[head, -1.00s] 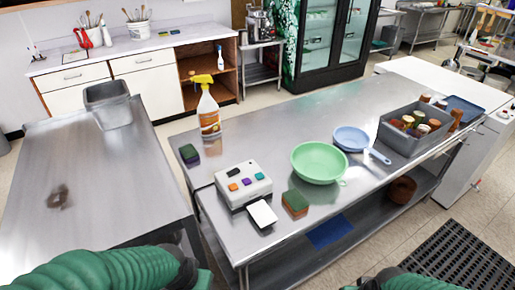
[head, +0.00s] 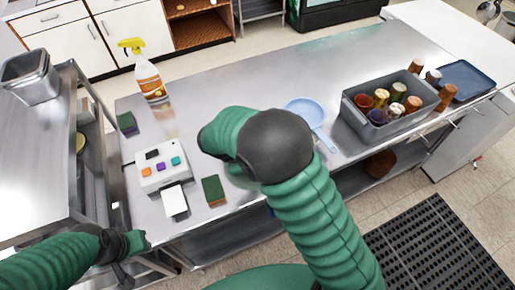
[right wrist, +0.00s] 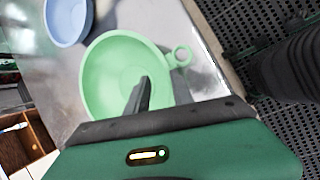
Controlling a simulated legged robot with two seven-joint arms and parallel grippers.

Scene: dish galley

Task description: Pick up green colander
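The green colander (right wrist: 105,72) shows in the right wrist view as a round pale green bowl with a ring handle at its right. In the head view my right arm hides nearly all of it. My right gripper (right wrist: 140,96) shows as a dark finger shape over the colander's near part. I cannot tell whether it touches the colander or how wide it is open. My left gripper (head: 133,246) is low at the left in the head view, beside the counter's near left corner and away from the colander. Its fingers are not clear.
A blue strainer (head: 306,110) lies just behind the colander. A grey bin of jars (head: 350,112) stands to the right. A button box (head: 160,176), a white card (head: 174,202), a green-brown sponge (head: 214,191) and a spray bottle (head: 149,80) stand to the left.

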